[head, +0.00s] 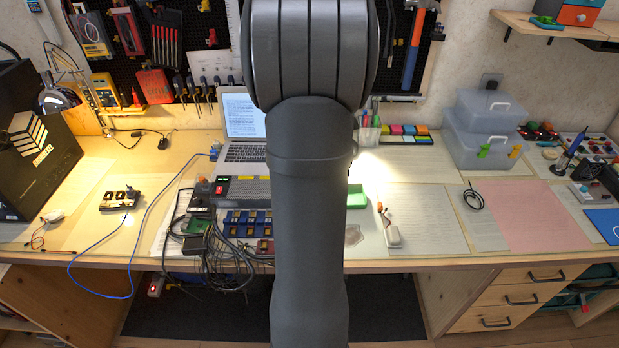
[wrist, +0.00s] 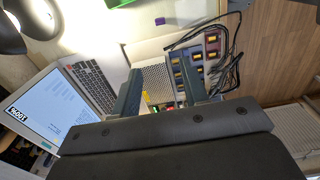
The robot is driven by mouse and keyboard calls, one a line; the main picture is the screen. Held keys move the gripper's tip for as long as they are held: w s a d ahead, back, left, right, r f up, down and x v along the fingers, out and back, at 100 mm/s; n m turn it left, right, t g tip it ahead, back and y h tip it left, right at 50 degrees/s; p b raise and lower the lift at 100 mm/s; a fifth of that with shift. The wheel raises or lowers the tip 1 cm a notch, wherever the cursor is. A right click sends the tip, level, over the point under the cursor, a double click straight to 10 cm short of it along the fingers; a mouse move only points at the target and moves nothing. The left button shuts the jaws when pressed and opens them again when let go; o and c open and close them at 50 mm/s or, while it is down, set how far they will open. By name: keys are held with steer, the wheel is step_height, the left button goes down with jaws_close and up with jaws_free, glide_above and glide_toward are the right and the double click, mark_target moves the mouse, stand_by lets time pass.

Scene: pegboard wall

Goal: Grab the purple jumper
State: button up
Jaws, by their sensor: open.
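I cannot make out a jumper that is clearly purple in either view. A small blue-purple piece (wrist: 160,20) lies on the pale bench top at the upper middle of the wrist view, too small to identify. My gripper (wrist: 160,90) shows in the wrist view with its two dark fingers apart and nothing held between them. It points down towards the bench, over a grey box with a perforated top (wrist: 155,80). In the head view my own arm covers the middle of the bench and hides the gripper.
A laptop (head: 243,115) stands at the back of the bench. A rack of blue modules (head: 246,222) and tangled black cables (head: 228,262) are at the front edge. A white device (head: 393,236) lies right of my arm. A pink sheet (head: 528,214) lies flat and clear on the right.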

steer(key=s+d+f+m+t+h, duration=0.1)
steer(key=s+d+f+m+t, duration=0.15)
steer(key=d+f+m, duration=0.4)
steer(key=s+d+f+m+t+h, duration=0.1)
steer(key=d+f+t, duration=0.25)
steer(key=f, duration=0.65)
steer(key=s+f+m+t, duration=0.1)
steer(key=s, duration=0.1)
steer(key=s+a+f+m+t+y, duration=0.1)
steer(key=s, duration=0.1)
steer(key=s+f+m+y, duration=0.1)
steer(key=s, duration=0.1)
steer(key=shift+s+a+m+t, duration=0.3)
steer(key=shift+s+m+t, duration=0.05)
steer(key=shift+s+t, duration=0.05)
steer(key=s+a+r+m+t+y, duration=0.25)
steer(key=s+a+r+m, duration=0.2)
steer(key=s, duration=0.25)
steer(key=shift+t, duration=0.35)
steer(key=x, duration=1.2)
steer(key=shift+a+f, duration=0.35)
steer(key=shift+f, duration=0.05)
steer(key=shift+w+r+x, duration=0.15)
steer(key=shift+r+x, duration=0.05)
steer(key=shift+x, duration=1.1)
steer(key=shift+w+r+x, duration=0.1)
steer(key=shift+r+x, duration=0.1)
steer(key=shift+x, duration=1.1)
steer(key=shift+d, duration=0.2)
